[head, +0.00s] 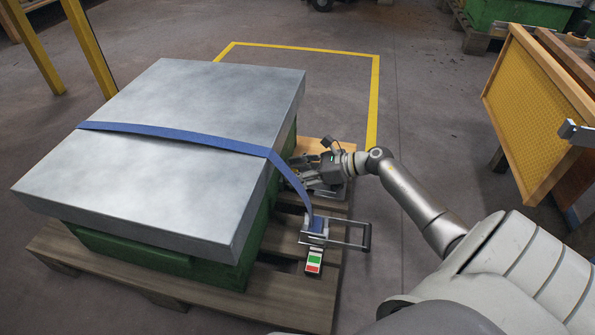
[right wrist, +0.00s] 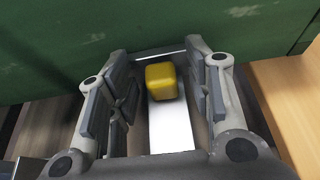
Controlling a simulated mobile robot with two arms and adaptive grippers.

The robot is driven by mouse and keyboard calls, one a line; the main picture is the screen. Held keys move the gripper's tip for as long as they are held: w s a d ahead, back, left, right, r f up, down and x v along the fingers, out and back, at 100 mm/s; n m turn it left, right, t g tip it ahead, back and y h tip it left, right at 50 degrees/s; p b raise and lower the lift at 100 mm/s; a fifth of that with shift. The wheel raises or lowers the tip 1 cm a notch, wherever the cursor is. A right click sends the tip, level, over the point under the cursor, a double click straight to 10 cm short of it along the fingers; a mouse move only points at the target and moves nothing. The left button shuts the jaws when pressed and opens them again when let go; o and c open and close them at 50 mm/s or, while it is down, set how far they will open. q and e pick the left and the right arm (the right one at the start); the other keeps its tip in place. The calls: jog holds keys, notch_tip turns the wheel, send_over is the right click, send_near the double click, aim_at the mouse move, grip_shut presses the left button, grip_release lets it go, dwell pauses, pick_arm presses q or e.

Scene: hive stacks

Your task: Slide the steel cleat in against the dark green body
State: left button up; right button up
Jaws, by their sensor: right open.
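The dark green body (head: 180,253) sits under a grey metal lid; its side wall (right wrist: 60,45) fills the top of the right wrist view. The steel cleat (right wrist: 170,125) is a bright flat strip with a yellow block (right wrist: 161,82) on it, low in front of that wall. Whether its far end touches the wall cannot be told. My right gripper (right wrist: 157,58) is open, one finger on each side of the yellow block, with visible gaps to both. In the head view my right gripper (head: 322,172) is beside the body, partly under the lid edge. My left gripper is not in view.
A blue strap (head: 180,133) crosses the lid (head: 190,95) and runs down to a metal buckle frame (head: 335,235) with a red-green tag (head: 314,262), close to my right gripper. The wooden pallet (head: 200,295) lies beneath. A wooden-framed yellow panel (head: 530,105) stands at right.

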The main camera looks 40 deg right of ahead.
jog(key=shift+s+d, duration=0.1)
jog(key=v, duration=1.1)
jog(key=shift+s+d+r, duration=0.15)
jog(key=shift+s+r, duration=0.1)
jog(key=shift+s, duration=0.05)
